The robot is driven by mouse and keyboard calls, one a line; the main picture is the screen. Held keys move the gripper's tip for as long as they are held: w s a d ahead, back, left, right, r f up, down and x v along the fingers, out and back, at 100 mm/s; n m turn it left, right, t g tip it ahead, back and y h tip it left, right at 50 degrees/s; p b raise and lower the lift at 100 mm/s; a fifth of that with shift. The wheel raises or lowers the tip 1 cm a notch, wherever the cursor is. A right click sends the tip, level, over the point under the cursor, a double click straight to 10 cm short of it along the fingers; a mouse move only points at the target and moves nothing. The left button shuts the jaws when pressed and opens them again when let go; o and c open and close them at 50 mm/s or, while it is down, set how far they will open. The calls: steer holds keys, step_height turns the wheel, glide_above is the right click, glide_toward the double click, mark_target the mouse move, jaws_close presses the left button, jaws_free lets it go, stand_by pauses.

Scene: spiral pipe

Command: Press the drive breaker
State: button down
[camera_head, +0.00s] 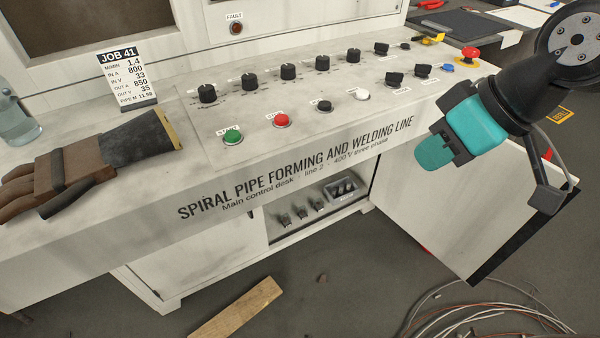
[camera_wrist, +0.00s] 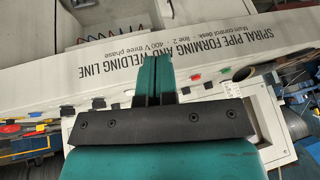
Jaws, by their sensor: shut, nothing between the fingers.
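My gripper (camera_head: 435,155) has teal fingers and hangs in front of the desk's front face at the right in the head view. In the wrist view its fingers (camera_wrist: 155,72) are pressed together and empty. Below the desk top an open cabinet bay (camera_head: 318,222) holds several small grey devices (camera_head: 300,212) on its floor and a grey box (camera_head: 342,190) with dark parts in it. No label for the drive breaker is readable, so I cannot tell which part it is. My gripper is up and right of the bay, touching nothing.
The control desk (camera_head: 170,190) carries dark knobs, a green button (camera_head: 233,137), a red button (camera_head: 281,120) and a red emergency stop (camera_head: 470,54). A glove (camera_head: 90,165) lies at left. The cabinet door (camera_head: 440,210) stands open below my arm. Cables (camera_head: 480,310) and a plank (camera_head: 236,308) lie on the floor.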

steer(key=w+f+n+t+b, duration=0.2)
steer(key=w+f+b, duration=0.5)
steer(key=f, duration=0.5)
steer(key=w+f+n+t+b, duration=0.15)
steer(key=w+f+b, duration=0.35)
steer(key=f+b, duration=0.55)
steer(key=w+a+f+n+t+y+b, duration=0.4)
steer(key=w+a+f+n+t+b, duration=0.3)
steer(key=w+a+f+n, duration=0.5)
steer(key=shift+w+a+n+y, duration=0.25)
steer(key=shift+w+n, duration=0.2)
steer(key=shift+w, duration=0.3)
steer(key=shift+t, duration=0.25)
steer(key=b+x, duration=0.4)
steer(key=x, duration=1)
